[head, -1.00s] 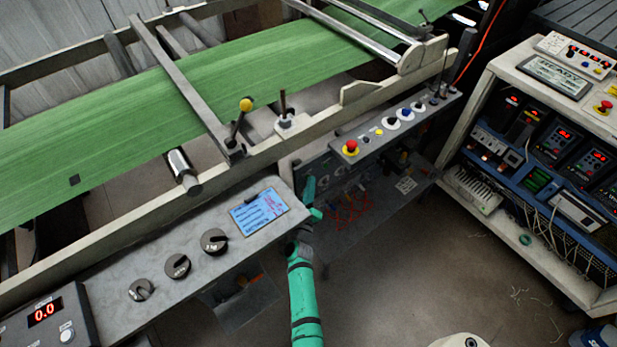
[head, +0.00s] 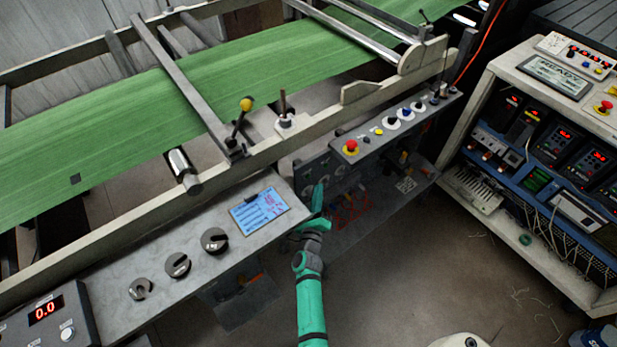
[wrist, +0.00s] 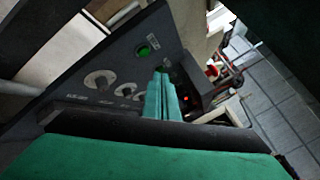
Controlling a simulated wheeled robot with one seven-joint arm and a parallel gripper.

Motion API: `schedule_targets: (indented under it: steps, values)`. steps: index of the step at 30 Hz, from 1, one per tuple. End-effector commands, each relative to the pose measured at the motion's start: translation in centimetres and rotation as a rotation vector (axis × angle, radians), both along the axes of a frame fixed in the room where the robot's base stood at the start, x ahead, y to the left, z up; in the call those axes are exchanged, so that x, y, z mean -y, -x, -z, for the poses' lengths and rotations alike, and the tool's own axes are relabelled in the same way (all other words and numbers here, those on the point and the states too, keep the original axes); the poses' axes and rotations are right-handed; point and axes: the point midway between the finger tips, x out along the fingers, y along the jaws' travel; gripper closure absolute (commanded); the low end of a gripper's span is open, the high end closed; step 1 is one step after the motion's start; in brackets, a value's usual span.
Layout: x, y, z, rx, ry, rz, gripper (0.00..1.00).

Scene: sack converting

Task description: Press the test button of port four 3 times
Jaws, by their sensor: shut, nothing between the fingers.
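A dark panel (wrist: 165,25) fills the upper middle of the wrist view, with a green button (wrist: 146,49) and several pale round ports or knobs, including one at the left (wrist: 98,80). A red light (wrist: 186,99) glows right of the fingers. No port number is readable, so I cannot tell which is port four. My gripper (wrist: 163,82) is shut and empty, its green fingertips in front of the panel. Whether they touch it cannot be told. In the head view my gripper (head: 318,192) is below the machine rail, beside the dark panel (head: 311,171).
A grey console (head: 110,283) with knobs and a blue screen (head: 259,211) stands left of my arm. A control box with a red emergency button (head: 351,147) overhangs at right. Red wiring (head: 350,208) lies behind. An equipment rack (head: 487,92) stands at far right; floor between is mostly open.

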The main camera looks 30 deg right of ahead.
Motion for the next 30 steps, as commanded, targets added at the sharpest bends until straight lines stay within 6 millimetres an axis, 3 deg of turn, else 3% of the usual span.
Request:
schedule_targets:
  steps: [9, 30]
  values:
    - [0.2, 2.2, 0.0, -0.001, 0.001, 0.0, 1.0]
    - [-0.2, 2.0, 0.0, -0.001, 0.0, -0.006, 1.0]
